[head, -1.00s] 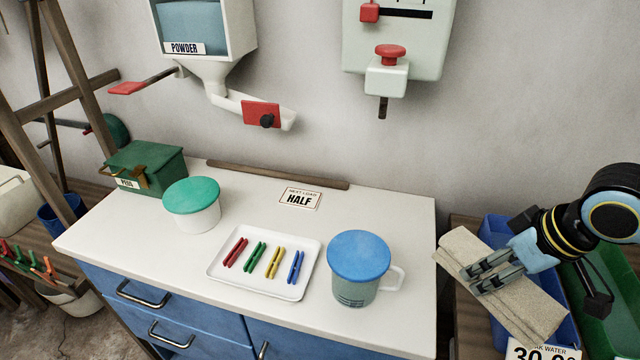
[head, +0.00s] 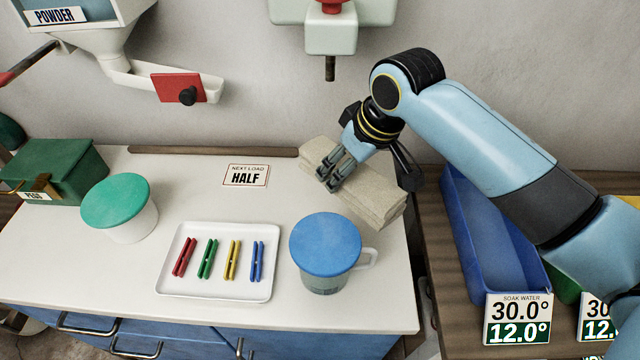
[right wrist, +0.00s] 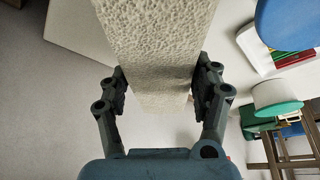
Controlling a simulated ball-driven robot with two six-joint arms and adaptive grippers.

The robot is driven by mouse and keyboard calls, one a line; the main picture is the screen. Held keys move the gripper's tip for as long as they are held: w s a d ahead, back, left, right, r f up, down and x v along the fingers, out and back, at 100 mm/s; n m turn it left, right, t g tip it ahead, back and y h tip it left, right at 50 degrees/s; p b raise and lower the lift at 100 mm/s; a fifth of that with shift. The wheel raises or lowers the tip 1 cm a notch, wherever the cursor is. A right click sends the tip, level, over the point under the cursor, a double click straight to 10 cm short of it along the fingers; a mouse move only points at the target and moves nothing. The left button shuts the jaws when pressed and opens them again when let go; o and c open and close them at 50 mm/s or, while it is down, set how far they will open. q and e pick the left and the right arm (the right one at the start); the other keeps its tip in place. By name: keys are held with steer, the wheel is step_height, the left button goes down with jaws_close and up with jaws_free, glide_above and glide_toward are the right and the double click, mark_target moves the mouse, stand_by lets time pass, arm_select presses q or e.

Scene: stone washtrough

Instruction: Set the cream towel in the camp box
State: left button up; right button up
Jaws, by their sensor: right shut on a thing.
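The cream towel (head: 372,201) is a folded, textured block. My right gripper (head: 333,172) is shut on it and holds it over the back right of the white counter, behind the blue-lidded mug. In the right wrist view the towel (right wrist: 155,50) runs between the two fingers (right wrist: 160,88). I cannot tell in the head view how far the towel is above the counter. No thing marked as the camp box can be made out. My left gripper is not in view.
A blue-lidded mug (head: 326,248), a tray (head: 212,287) of clothes pegs, a green-lidded tub (head: 119,205) and a green peg box (head: 62,168) stand on the counter. A blue bin (head: 480,240) stands at right. The counter's front left is clear.

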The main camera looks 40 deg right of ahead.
mark_target(322, 162)
steer(key=w+a, duration=0.2)
steer(key=a, duration=0.1)
steer(key=shift+w+r, duration=0.1)
steer(key=shift+w, duration=0.3)
step_height(322, 162, down, 2)
steer(key=shift+f, duration=2.6)
steer(key=shift+f, duration=0.1)
steer(key=o, duration=1.4)
